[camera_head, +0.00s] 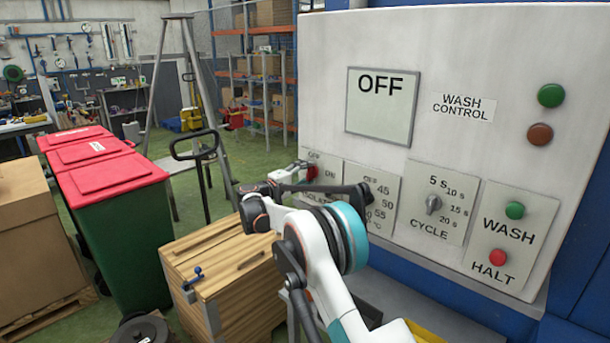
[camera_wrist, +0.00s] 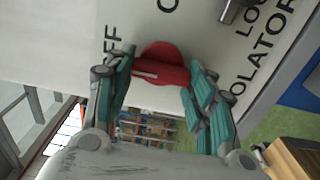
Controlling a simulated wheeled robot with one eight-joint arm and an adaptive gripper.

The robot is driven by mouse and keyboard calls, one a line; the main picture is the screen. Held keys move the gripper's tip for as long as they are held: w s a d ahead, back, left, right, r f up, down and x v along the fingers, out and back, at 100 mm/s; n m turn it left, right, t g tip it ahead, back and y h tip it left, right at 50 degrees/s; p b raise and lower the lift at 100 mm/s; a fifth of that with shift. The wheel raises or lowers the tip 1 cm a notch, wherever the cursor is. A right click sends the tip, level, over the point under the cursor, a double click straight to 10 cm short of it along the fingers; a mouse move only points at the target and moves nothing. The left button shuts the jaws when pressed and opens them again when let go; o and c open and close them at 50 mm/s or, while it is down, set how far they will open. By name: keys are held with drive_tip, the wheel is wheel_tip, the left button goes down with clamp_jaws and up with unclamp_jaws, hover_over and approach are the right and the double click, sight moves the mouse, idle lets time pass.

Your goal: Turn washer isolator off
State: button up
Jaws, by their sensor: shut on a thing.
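The washer isolator's red knob (camera_wrist: 165,58) sits between my fingertips in the wrist view. Its white mark points to the left of that picture, the side where the partly hidden OFF lettering (camera_wrist: 110,38) is. My gripper (camera_wrist: 160,70) is shut on the knob, one finger on each side. In the head view the knob (camera_head: 312,172) shows small at the panel's lower left, below OFF and left of ON, with my gripper (camera_head: 300,178) at it. My arm hides part of the isolator plate. The large display (camera_head: 382,120) on the wash control panel reads OFF.
To the right on the panel are a temperature dial plate (camera_head: 384,212), a cycle knob (camera_head: 433,204), a green WASH button (camera_head: 515,210) and a red HALT button (camera_head: 497,257). A wooden crate (camera_head: 230,305) stands below my arm. Red-lidded bins (camera_head: 115,180) stand left.

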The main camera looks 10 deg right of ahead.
idle(0.3)
drive_tip(key=o, duration=1.1)
drive_tip(key=shift+c, duration=0.2)
drive_tip(key=v, duration=1.2)
